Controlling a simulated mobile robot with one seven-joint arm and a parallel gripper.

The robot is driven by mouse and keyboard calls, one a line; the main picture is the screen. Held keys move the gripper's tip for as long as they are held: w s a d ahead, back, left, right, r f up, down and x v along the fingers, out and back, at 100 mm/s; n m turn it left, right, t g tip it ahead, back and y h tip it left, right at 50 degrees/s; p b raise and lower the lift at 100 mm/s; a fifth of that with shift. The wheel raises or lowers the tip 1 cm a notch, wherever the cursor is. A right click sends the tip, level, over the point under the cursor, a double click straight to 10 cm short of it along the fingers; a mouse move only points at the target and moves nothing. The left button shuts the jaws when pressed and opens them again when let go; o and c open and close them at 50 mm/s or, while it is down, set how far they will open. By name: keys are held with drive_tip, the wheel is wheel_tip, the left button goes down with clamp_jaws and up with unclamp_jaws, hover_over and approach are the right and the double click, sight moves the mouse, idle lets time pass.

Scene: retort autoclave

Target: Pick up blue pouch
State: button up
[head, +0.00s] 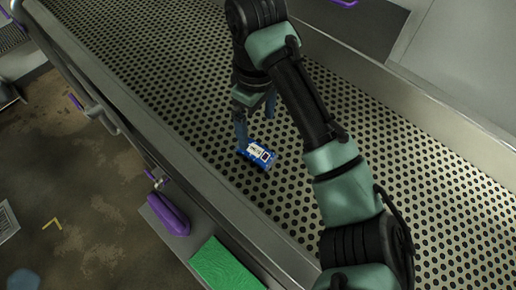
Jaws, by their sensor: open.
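The blue pouch (266,163) lies on the perforated conveyor surface in the head view. It has a white label with dark print facing up. My gripper (256,130) points down just behind the pouch. Its blue fingers are apart, and one fingertip is at the pouch's upper left edge. Whether that finger touches the pouch I cannot tell. The other finger is partly seen behind, to the right. The jaws are open with nothing held.
The perforated conveyor (400,190) has raised metal side rails (140,110) and is otherwise clear around the pouch. A green block (226,266) and a purple object (169,214) are outside the near rail. The floor (80,180) is stained.

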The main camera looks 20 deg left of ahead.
hover_over(258, 152)
drive_tip(key=f, duration=0.4)
drive_tip(key=shift+w+a+f+b, duration=0.1)
drive_tip(key=shift+w+f+b, duration=0.15)
drive_tip(key=shift+b, duration=0.1)
drive_tip(key=f, duration=0.1)
drive_tip(key=f+p, duration=0.2)
drive_tip(key=f, duration=0.1)
drive_tip(key=shift+s, duration=0.25)
drive_tip(key=shift+f, duration=0.5)
drive_tip(key=c, duration=1.5)
drive_tip(key=shift+o, duration=0.2)
